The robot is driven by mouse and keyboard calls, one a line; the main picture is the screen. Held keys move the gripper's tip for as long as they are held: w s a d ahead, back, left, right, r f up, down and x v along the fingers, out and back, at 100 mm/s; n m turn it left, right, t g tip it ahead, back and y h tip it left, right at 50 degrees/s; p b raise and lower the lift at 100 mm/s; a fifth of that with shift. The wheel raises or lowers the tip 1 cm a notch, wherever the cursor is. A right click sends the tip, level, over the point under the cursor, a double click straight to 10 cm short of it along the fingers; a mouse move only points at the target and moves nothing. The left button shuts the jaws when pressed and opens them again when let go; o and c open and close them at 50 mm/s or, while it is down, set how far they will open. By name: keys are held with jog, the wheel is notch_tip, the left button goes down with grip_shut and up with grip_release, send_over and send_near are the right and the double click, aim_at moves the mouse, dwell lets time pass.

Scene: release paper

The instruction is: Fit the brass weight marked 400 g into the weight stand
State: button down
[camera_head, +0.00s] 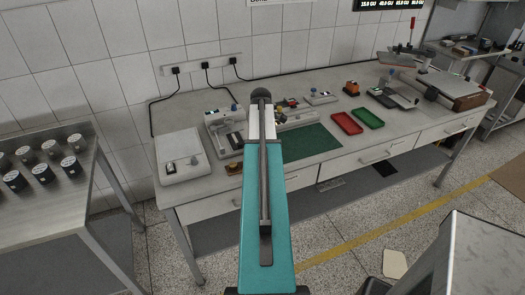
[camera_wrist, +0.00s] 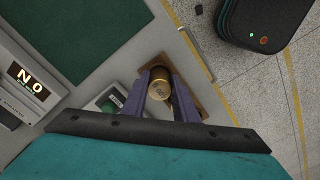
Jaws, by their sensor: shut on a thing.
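A brass weight (camera_wrist: 159,90) is between the two purple fingers of my gripper (camera_wrist: 160,80) in the wrist view. The gripper is shut on it. There is a mark on the weight's face, too small to read surely. A brown wooden weight stand (camera_wrist: 198,104) lies under and around the fingers in that view, partly hidden by them. I cannot tell whether the weight touches the stand. In the head view the stand (camera_head: 234,168) shows as a small brown block near the bench's front edge, left of my arm. My gripper and the weight are hidden there behind my teal arm.
A green mat (camera_head: 312,143) lies on the bench right of my arm. A white scale (camera_head: 182,172) stands at the left. Red (camera_head: 347,124) and green (camera_head: 367,118) trays sit farther right. In the wrist view a lit display (camera_wrist: 27,80) is at left, and the bench edge (camera_wrist: 195,52) is close to the stand.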

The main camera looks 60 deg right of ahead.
jog(key=shift+f, duration=0.6)
jog(key=c, duration=1.4)
grip_release()
jog(key=shift+f, duration=0.1)
jog(key=shift+r, duration=0.2)
notch_tip(320, 180, up, 12)
jog(key=b, duration=0.3)
jog(key=shift+b, duration=0.3)
jog(key=shift+f, duration=0.1)
